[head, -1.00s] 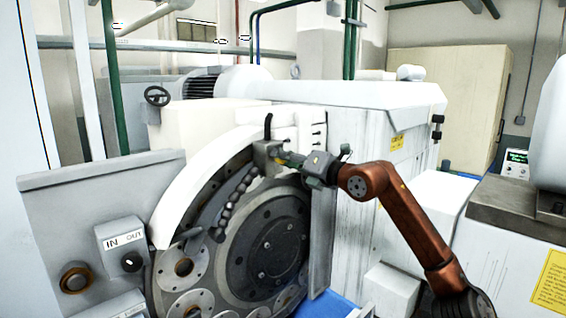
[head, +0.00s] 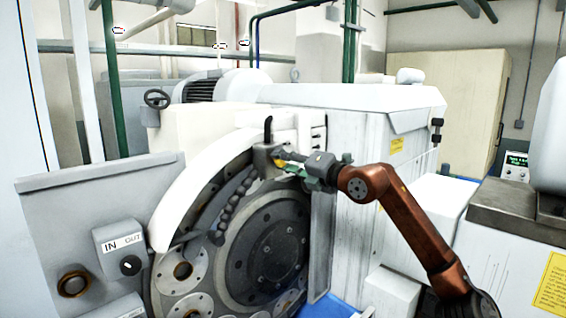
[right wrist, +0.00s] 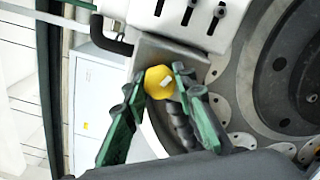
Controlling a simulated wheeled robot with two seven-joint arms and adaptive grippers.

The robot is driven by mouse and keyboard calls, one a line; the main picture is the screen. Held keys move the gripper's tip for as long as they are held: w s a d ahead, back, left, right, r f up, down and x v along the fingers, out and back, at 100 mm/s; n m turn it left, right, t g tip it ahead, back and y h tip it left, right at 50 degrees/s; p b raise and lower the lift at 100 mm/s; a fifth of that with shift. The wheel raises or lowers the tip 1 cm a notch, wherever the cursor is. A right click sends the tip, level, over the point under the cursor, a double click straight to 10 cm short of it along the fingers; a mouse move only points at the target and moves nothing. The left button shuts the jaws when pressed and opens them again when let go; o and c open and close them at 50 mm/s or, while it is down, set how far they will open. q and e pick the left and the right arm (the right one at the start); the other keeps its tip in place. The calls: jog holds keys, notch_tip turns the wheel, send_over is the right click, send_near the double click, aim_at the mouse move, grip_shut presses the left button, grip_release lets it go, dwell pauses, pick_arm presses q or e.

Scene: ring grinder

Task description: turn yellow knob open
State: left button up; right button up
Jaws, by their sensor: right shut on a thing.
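The yellow knob (right wrist: 159,82) sits on a grey block (right wrist: 172,52) in the right wrist view, with a small pale mark on its face. My right gripper (right wrist: 160,88) has its green fingers on either side of the knob, shut on it. In the head view the right gripper (head: 285,163) reaches in from the right to the grey block (head: 266,158) at the top of the ring; a bit of yellow shows between the fingers. My left gripper is not in view.
The large round grinder plate (head: 265,245) lies below the gripper, with a curved white guard (head: 200,180) to its left. A box marked IN and OUT (head: 121,247) with a black knob is at the left. A white machine housing (head: 360,165) stands behind my right arm.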

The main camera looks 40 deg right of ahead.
jog(key=o, duration=1.1)
jog(key=shift+s+d+r, duration=0.1)
jog(key=shift+d, duration=0.05)
jog(key=shift+o, duration=0.3)
jog(key=s, duration=1.1)
jog(key=shift+s+d, duration=0.4)
jog(key=shift+d, duration=0.05)
